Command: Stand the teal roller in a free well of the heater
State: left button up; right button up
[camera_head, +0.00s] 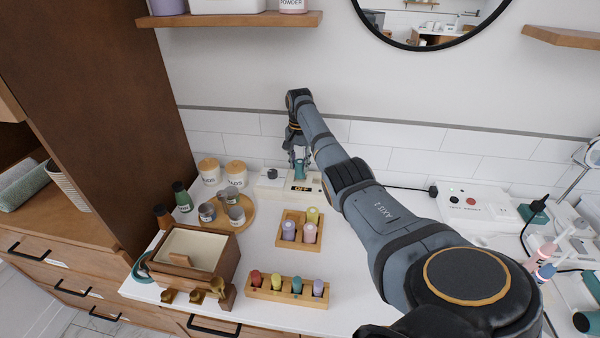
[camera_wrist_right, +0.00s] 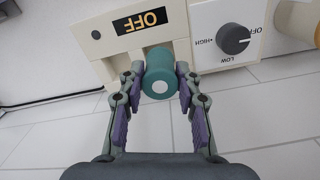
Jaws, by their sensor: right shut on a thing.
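The teal roller (camera_wrist_right: 160,75) is held between the fingers of my right gripper (camera_wrist_right: 160,90), its round white-centred end facing the wrist camera. The left gripper is out of view.
A wooden tray (camera_head: 285,244) with several rollers stands in front of the heater. A longer wooden rack (camera_head: 262,294) of coloured rollers is nearer the front edge. Jars, a round tray and a wooden box (camera_head: 157,264) stand left. A white control box (camera_head: 478,206) stands right.

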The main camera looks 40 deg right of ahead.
aim_at(300, 169)
jog(key=shift+w+d+f, duration=0.15)
jog(key=shift+f, duration=0.2)
notch_tip(300, 169, down, 3)
jog(key=shift+r, duration=0.2)
jog(key=shift+f, duration=0.25)
jog(key=o, duration=1.1)
jog(key=shift+f, duration=0.15)
jog(key=shift+o, duration=0.2)
jog(key=shift+r+p, duration=0.3)
notch_tip(300, 169, up, 12)
jog(key=shift+f+b, duration=0.1)
jog(key=shift+b, duration=0.7)
